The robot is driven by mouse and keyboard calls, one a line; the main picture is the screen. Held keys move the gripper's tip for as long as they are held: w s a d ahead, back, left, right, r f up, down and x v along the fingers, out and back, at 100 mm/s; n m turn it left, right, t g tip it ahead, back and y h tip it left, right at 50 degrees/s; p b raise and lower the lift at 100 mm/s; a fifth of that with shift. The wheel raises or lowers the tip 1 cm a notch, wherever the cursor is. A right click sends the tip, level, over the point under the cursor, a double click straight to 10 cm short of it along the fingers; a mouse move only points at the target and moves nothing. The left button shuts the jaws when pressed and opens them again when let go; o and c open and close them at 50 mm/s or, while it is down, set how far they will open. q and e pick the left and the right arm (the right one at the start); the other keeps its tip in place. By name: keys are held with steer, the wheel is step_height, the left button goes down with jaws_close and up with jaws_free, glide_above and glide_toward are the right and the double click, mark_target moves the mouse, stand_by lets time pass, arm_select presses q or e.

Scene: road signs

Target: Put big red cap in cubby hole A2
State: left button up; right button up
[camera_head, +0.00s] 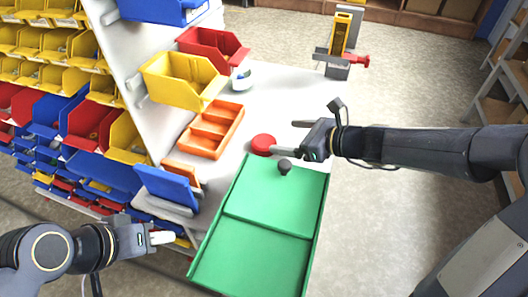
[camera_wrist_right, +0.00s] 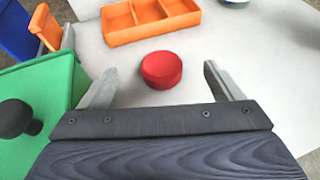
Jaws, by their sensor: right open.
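The big red cap (camera_head: 263,144) is a round red disc lying on the white table, just past the far edge of the green tray. In the right wrist view the red cap (camera_wrist_right: 161,69) lies ahead of and between the two fingers. My right gripper (camera_head: 290,138) is open and empty beside the cap; its fingers (camera_wrist_right: 158,88) also show in the right wrist view. My left gripper (camera_head: 168,238) is at the lower left, away from the cap, and whether it is open is unclear. No cubby label A2 is readable.
A green tray (camera_head: 232,222) with a black knob (camera_head: 284,166) lies near my right gripper. An orange three-part tray (camera_head: 211,130) sits behind the cap. Yellow (camera_head: 185,80) and red bins hang on the panel. Bare white table lies around the cap.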

mark_target(269, 143)
step_height(269, 143, down, 4)
steer(key=shift+r+b, duration=0.25)
steer(key=shift+b, duration=0.9)
steer(key=b+x, duration=0.1)
steer(key=x, duration=0.6)
steer(key=shift+w+a+f, duration=0.15)
steer(key=shift+w+a, duration=0.05)
steer(key=shift+a, duration=0.15)
arm_select(q)
step_height(269, 143, down, 5)
steer(key=shift+r, duration=0.1)
arm_select(e)
steer(key=c, duration=1.1)
